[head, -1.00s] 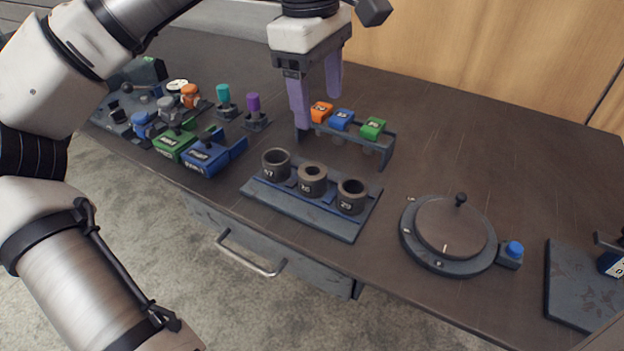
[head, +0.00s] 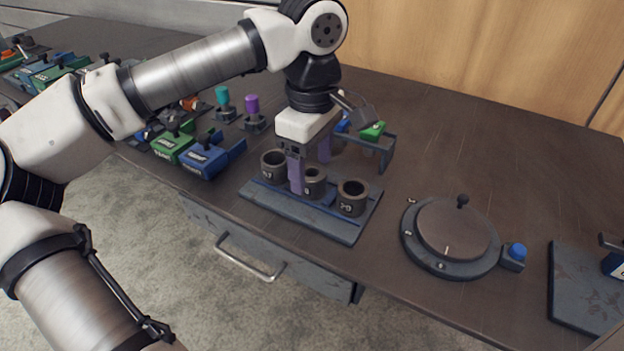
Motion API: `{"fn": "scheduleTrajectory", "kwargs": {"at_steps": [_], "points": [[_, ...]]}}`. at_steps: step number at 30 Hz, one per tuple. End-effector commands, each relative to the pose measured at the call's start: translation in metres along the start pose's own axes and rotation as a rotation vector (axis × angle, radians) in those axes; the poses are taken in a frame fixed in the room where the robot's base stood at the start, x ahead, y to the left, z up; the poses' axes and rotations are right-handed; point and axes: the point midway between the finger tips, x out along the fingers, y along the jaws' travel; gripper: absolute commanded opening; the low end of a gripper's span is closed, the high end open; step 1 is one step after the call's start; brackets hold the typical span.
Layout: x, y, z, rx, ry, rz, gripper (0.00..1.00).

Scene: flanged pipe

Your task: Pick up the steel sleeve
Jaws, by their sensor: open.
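Three dark grey sleeves stand upright in a row on a flat rack (head: 335,229): a left one (head: 269,168), a middle one (head: 317,186) and a right one (head: 352,200). Each bears a pale number, partly covered on the middle one. I cannot tell by look which is the steel sleeve. My gripper (head: 311,174) points down with its purple fingers open at the middle sleeve. One finger is in front of its left side, the other behind it. The near finger hides part of this sleeve, and I cannot tell whether they touch.
A stand with a green block (head: 373,131) and a blue block is close behind my gripper. Blue (head: 207,158) and green (head: 172,146) fixtures stand left of the rack. A round turntable (head: 455,232) with a blue button is at right. The back right of the table is clear.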

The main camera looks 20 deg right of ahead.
Motion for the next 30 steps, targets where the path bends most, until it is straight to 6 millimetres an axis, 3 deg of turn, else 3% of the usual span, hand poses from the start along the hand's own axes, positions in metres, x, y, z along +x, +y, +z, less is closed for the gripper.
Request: {"fn": "scheduleTrajectory", "kwargs": {"at_steps": [4, 11, 25, 30], "points": [[0.021, 0.000, 0.001, 0.000, -0.002, 0.000, 0.66], [0.023, 0.000, 0.001, 0.000, 0.000, 0.002, 0.66], [0.023, 0.000, 0.001, 0.000, -0.001, 0.002, 0.06], [0.022, 0.000, 0.001, 0.000, 0.000, 0.003, 0.03]]}}
